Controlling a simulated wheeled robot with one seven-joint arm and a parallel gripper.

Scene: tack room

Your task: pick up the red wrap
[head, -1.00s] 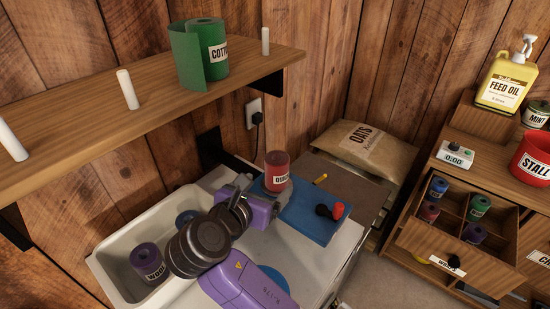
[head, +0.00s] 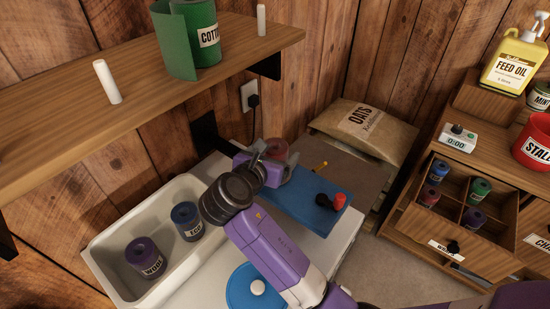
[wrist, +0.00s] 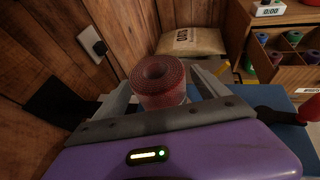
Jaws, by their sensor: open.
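The red wrap (head: 279,147) is a rolled cylinder standing upright at the far left end of the blue mat, on the white worktop. My gripper (head: 266,151) is at the wrap in the head view. Another dark red roll (head: 429,196) is in the open drawer at right.
The blue mat (head: 300,208) also holds black and red round-ended items. A wooden shelf (head: 150,86) overhangs the back left. An oats sack (head: 364,129) lies behind.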

